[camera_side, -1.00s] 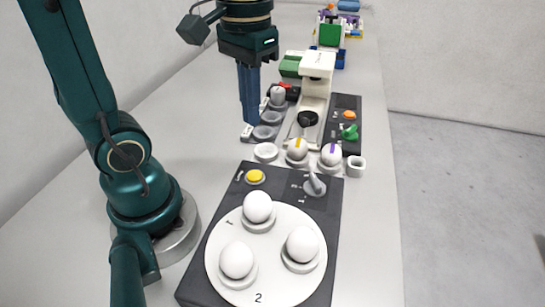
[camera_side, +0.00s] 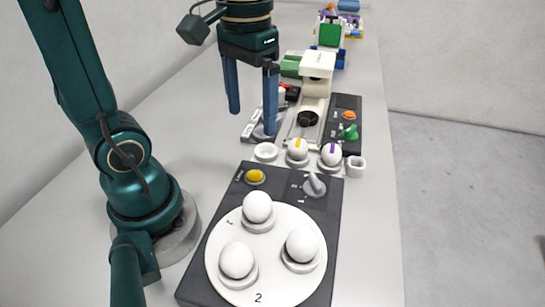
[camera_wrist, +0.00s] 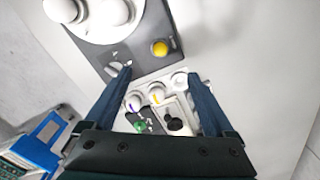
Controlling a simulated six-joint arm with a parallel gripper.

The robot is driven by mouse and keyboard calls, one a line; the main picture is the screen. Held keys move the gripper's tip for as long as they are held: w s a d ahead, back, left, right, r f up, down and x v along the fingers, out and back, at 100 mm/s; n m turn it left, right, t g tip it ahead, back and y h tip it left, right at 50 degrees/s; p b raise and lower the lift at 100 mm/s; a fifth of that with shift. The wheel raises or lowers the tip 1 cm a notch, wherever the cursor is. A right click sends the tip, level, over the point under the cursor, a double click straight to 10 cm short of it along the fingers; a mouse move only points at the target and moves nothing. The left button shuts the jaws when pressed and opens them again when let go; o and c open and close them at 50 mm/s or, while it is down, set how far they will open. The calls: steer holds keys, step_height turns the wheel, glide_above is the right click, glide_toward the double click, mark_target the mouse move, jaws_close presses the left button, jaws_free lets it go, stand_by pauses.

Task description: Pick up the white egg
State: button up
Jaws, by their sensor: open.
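Several white eggs are in view. Three plain ones sit in cups on a round white turntable (camera_side: 277,287): a back egg (camera_side: 257,207), a front-left egg (camera_side: 237,260) and a right egg (camera_side: 302,244). Two more white eggs stand in small cups behind the dark box, one with an orange stripe (camera_side: 298,149) and one with a purple stripe (camera_side: 331,154). My gripper (camera_side: 252,122) is open and empty above the table, behind the turntable box and left of the striped eggs. In the wrist view my gripper (camera_wrist: 161,76) spreads its fingers on either side of the striped eggs.
The dark turntable box has a yellow button (camera_side: 255,176) and a grey knob (camera_side: 314,184). An empty white cup (camera_side: 266,152) stands left of the striped eggs. A white machine (camera_side: 316,88) rises behind them.

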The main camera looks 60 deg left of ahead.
steer(key=m+y, duration=0.2)
steer(key=m, duration=0.6)
glide_toward(304, 237)
steer(key=shift+t, duration=0.4)
steer(key=f, duration=0.2)
steer(key=a+f, duration=0.1)
steer(key=f, duration=0.2)
steer(key=shift+a+f, duration=0.2)
steer(key=shift+f, duration=0.05)
steer(key=shift+s+d+f, duration=0.1)
steer(key=shift+f, duration=0.1)
steer(key=shift+a+f, duration=0.2)
steer(key=shift+f, duration=1)
steer(key=shift+a+f, duration=0.15)
steer(key=shift+f, duration=1)
steer(key=c, duration=0.9)
